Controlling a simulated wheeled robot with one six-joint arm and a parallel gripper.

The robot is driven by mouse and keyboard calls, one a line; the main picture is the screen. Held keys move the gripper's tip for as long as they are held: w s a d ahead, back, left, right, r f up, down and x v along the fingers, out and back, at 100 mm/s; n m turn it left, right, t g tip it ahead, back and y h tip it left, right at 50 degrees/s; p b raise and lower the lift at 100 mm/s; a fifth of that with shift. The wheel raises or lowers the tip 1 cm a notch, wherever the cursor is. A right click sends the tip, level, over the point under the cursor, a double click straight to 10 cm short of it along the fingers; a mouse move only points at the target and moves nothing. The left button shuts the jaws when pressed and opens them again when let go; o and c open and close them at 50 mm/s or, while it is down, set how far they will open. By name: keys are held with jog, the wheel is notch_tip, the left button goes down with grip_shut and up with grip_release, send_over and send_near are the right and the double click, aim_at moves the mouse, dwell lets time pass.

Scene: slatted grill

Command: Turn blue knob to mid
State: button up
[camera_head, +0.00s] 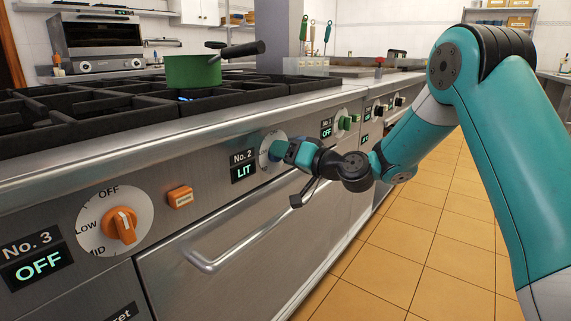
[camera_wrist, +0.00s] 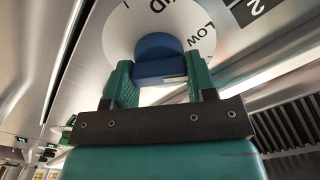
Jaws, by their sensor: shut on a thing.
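The blue knob (camera_wrist: 158,50) sits on a round white dial (camera_wrist: 120,28) on the stove's front panel. In the wrist view the dial letters "LOW" and part of "MID" show; the knob's pointer setting cannot be read clearly. My gripper (camera_wrist: 160,75) is shut on the blue knob, with one teal finger on each side of it. In the head view my gripper (camera_head: 284,151) reaches the panel from the right and hides much of the knob (camera_head: 275,150). The No. 2 sign (camera_head: 243,166) beside it reads "LIT".
An orange knob (camera_head: 120,225) with a No. 3 "OFF" sign is at the left. A green knob (camera_head: 345,123) is further right. An oven handle (camera_head: 215,265) juts out below. A green pan (camera_head: 192,71) stands over a blue flame (camera_head: 184,99). Tiled floor is free at right.

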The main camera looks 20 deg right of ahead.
jog(key=n+b, duration=0.1)
jog(key=b, duration=0.1)
jog(key=n+b, duration=0.3)
jog(key=b, duration=0.1)
jog(key=shift+a+f+n+b, duration=0.1)
jog(key=shift+f+n+b, duration=0.2)
jog(key=shift+n, duration=0.1)
jog(key=n+b, duration=0.3)
jog(key=b, duration=0.2)
jog(key=shift+s+n, duration=0.1)
jog(key=shift+n, duration=0.2)
jog(key=n+b, duration=0.3)
jog(key=b, duration=0.2)
jog(key=shift+a+r+n, duration=0.1)
jog(key=shift+n, duration=0.2)
jog(key=shift+r+n+b, duration=0.1)
jog(key=shift+n+b, duration=0.4)
jog(key=shift+b, duration=0.15)
jog(key=shift+r, duration=0.1)
jog(key=o, duration=0.9)
jog(key=shift+o, duration=0.2)
jog(key=shift+s, duration=0.1)
